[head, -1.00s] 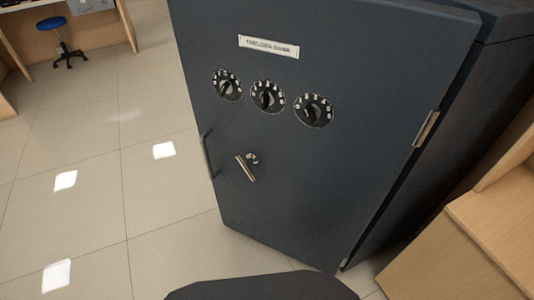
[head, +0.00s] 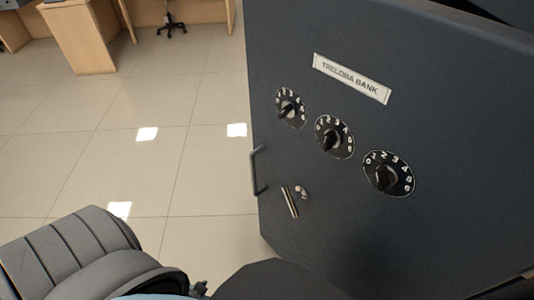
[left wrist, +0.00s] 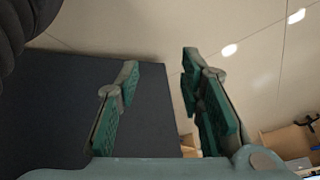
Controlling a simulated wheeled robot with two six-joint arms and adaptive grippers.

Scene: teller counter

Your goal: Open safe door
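The dark grey safe door (head: 340,230) fills the right half of the head view. It bears a nameplate (head: 350,79), three numbered dials (head: 334,137), a small metal lever (head: 290,201) and a bar handle (head: 257,170) on its left edge. I cannot tell whether it is fully closed. My left gripper (left wrist: 160,58) is open and empty in the left wrist view, its two green-padded fingers apart. A dark flat panel (left wrist: 75,100), apparently the safe, lies beyond its left finger. The handle is not recognisable there. My right gripper is not in view.
Tiled floor (head: 130,150) is clear to the left of the safe. A wooden desk (head: 80,35) and the base of a wheeled chair (head: 172,28) stand at the back, well away from the door.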

